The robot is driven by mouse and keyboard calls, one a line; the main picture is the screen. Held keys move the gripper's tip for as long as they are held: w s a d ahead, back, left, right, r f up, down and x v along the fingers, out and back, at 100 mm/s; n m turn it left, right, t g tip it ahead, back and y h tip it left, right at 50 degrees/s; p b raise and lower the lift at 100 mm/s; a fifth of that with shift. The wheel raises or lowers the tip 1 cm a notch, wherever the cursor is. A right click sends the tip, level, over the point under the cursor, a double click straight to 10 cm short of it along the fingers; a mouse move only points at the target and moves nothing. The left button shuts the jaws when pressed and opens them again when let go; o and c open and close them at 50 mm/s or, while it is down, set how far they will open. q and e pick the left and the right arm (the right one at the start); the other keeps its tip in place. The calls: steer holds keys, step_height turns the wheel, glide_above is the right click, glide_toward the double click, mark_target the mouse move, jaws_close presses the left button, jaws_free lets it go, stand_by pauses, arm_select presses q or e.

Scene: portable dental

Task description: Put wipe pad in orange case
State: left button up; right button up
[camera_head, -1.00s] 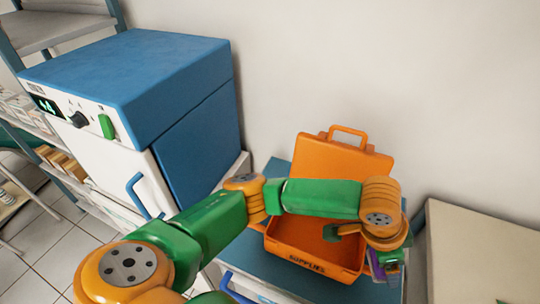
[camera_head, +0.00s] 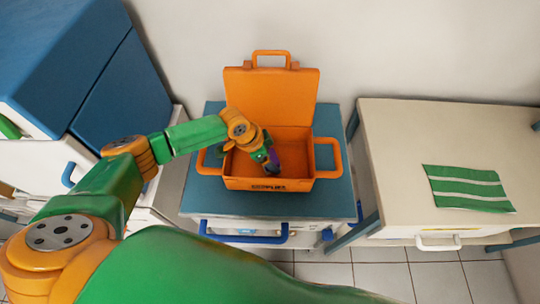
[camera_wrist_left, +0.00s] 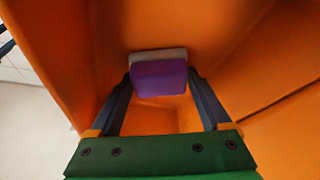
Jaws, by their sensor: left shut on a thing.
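The orange case (camera_head: 268,184) stands open on the blue top of a small cart, its lid tipped up at the back and "SUPPLIES" on its front. My left gripper (camera_head: 272,163) reaches down into the case. It is shut on the wipe pad (camera_wrist_left: 160,78), a small purple block with a pale grey layer, held between the two fingertips. The pad also shows as a purple patch in the head view (camera_head: 274,157). Orange case walls surround the pad in the left wrist view. Whether the pad touches the case floor I cannot tell. My right gripper is not in view.
A blue-topped cart (camera_head: 335,203) carries the case. A beige cabinet (camera_head: 430,130) with a green striped cloth (camera_head: 468,188) stands at right. A blue and white machine (camera_head: 110,92) stands at left. A white wall is behind the case.

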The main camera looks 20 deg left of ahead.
arm_select(q)
steer(key=shift+f, duration=0.15)
steer(key=shift+f, duration=0.15)
steer(key=o, duration=1.2)
steer(key=shift+c, duration=0.2)
steer(key=shift+r, duration=0.2)
steer(key=v, duration=1.2)
